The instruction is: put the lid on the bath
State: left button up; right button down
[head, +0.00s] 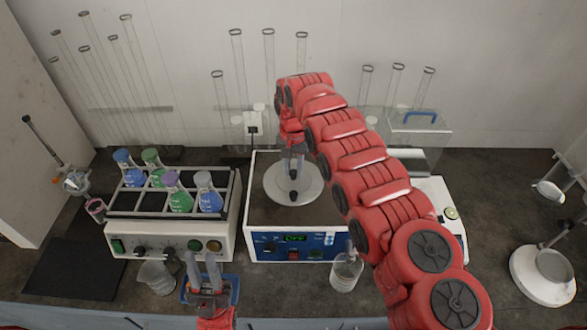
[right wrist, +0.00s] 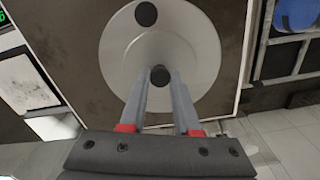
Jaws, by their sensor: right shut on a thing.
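The bath (head: 265,215) is a white box with a blue front panel, a lit green display and a dark brown top area, in the middle of the head view. The lid (head: 309,187) is a round grey disc with black knobs, over the bath's dark area; it also shows in the right wrist view (right wrist: 198,45). My right gripper (head: 293,176) is shut on the lid, its fingertips at a black knob (right wrist: 160,76). I cannot tell whether the lid touches the bath or hangs just above it. My left gripper (head: 203,262) is empty, its fingers apart, in front of the flask shaker.
Left of the bath stands a white shaker (head: 170,240) with several stoppered flasks. A beaker (head: 156,277) and a glass vessel (head: 345,272) stand near the front edge. Tall glass tubes line the back wall. A white round stand (head: 540,285) is at the right.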

jog(key=shift+b, duration=0.3)
dwell(0.5)
dwell(0.4)
jog(key=c, duration=0.6)
grip_release()
jog(key=shift+o, duration=0.2)
jog(key=shift+r, duration=0.1)
jog(key=shift+r, duration=2.9)
jog(key=shift+r, duration=0.1)
